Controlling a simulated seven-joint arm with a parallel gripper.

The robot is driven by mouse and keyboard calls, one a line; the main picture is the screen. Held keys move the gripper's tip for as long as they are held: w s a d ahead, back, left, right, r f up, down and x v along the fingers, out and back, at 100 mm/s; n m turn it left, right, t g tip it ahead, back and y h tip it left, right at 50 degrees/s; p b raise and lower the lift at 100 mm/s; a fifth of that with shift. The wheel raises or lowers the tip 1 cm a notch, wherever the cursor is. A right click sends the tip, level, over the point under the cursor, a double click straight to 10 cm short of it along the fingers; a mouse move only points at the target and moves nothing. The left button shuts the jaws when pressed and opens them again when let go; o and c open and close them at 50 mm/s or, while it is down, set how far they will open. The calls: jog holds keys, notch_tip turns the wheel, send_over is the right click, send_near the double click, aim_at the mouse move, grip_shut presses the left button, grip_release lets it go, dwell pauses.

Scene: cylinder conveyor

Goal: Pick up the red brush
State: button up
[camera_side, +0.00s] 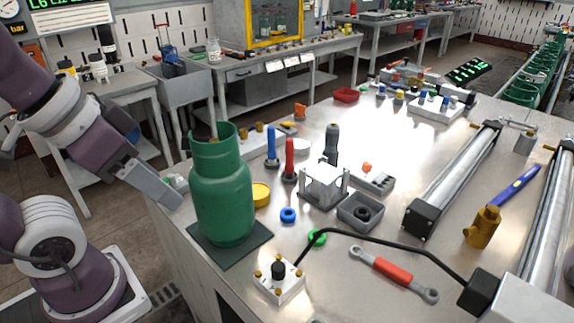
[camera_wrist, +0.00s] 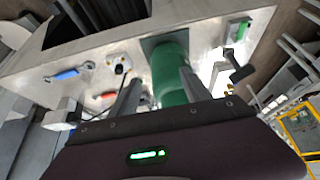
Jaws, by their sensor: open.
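A slim red upright piece with a dark base (camera_side: 290,162), which looks like the red brush, stands on the metal bench in the side view, right of the green cylinder. A similar blue upright piece (camera_side: 271,147) stands just left of it. My gripper (camera_side: 170,190) is at the bench's left edge, left of the cylinder and well away from the red piece. In the wrist view my gripper (camera_wrist: 160,88) has its fingers apart, with the green cylinder beyond them. I cannot pick out the red brush surely in the wrist view.
The tall green cylinder (camera_side: 222,192) on a dark mat stands between my gripper and the red piece; it also shows in the wrist view (camera_wrist: 168,68). A white stand (camera_side: 323,186), grey tray (camera_side: 360,211) and red-handled wrench (camera_side: 392,267) lie nearby. A black cable crosses the front.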

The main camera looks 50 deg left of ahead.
dwell(0.3)
jog(key=shift+c, duration=1.1)
